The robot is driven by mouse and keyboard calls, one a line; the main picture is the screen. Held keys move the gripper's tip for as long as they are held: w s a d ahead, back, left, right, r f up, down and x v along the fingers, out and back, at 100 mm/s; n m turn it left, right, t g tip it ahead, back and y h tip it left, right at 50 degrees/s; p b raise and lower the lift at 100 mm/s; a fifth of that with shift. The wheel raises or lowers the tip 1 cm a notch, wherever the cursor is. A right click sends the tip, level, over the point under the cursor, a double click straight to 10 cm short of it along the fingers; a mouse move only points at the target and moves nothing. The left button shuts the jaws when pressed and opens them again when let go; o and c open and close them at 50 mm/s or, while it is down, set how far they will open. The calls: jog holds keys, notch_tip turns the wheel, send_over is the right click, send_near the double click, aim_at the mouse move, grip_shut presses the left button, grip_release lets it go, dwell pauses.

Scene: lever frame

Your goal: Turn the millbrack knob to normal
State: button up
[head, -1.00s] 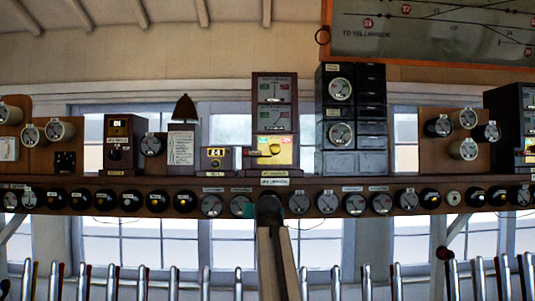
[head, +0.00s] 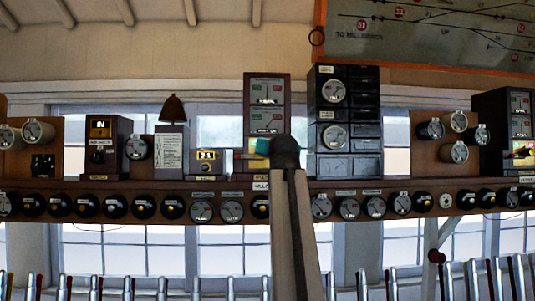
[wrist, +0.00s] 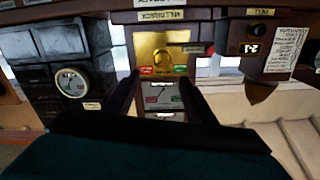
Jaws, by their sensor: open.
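The Millbrack instrument (head: 267,92) is a tall brown case with two dials on the shelf in the head view. My arm hides most of its lower brass part there. In the wrist view, which is upside down, its brass plate (wrist: 177,42) carries a round brass knob (wrist: 162,61), with a red and a green label beside it. I see nothing held, and cannot tell how far the tips are from the knob.
A small counter box (head: 207,164) stands left of the instrument, and a black stack with dials (head: 345,120) stands right. Round dials and black plungers line the shelf front (head: 300,187). Lever tops (head: 130,287) stand in a row below.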

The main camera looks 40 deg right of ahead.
jog(key=shift+w, duration=0.1)
jog(key=p+x, duration=0.5)
jog(key=x, duration=0.8)
jog(key=shift+w, duration=0.45)
jog(key=shift+d+f, duration=0.1)
